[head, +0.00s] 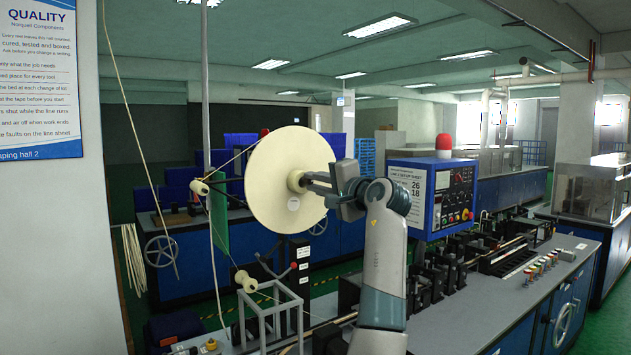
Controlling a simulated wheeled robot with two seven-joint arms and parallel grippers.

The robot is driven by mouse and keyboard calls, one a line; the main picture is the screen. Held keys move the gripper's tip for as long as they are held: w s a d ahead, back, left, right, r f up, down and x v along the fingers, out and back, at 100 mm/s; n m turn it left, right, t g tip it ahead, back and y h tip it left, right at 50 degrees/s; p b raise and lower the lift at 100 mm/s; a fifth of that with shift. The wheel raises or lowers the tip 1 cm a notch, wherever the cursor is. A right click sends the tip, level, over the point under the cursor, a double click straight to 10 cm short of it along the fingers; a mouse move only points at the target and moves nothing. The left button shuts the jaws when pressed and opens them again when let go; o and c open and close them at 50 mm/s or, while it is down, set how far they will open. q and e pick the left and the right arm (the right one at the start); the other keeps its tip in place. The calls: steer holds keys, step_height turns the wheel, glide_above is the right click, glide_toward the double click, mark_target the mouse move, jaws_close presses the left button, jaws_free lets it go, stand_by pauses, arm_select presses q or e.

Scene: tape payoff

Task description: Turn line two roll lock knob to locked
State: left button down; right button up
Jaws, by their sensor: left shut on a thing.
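A large cream roll (275,160) stands upright near the middle of the head view, its flat face toward me. The roll lock knob (296,181) is a pale round piece at its hub. My left gripper (308,181) reaches in from the right and is shut on the knob. The fingers cover part of the knob, so I cannot tell which way it is turned. My left forearm rises from the bottom in front of the bench. My right gripper is not in view.
A blue control box (432,196) with a red lamp (443,142) stands right of my arm. Below it runs a grey bench (520,300) with several machine parts. A metal frame (268,315) and a small spool (245,281) sit below the roll. A poster wall (55,220) is at left.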

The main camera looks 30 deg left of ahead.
arm_select(q)
steer(key=shift+m, duration=0.3)
steer(key=c, duration=1.7)
jaws_free()
steer(key=shift+o, duration=0.2)
steer(key=shift+s+d+f+b, duration=0.15)
steer(key=shift+d+b, duration=0.15)
steer(key=shift+d, duration=0.15)
steer(key=b+v, duration=0.7)
steer(key=v, duration=0.9)
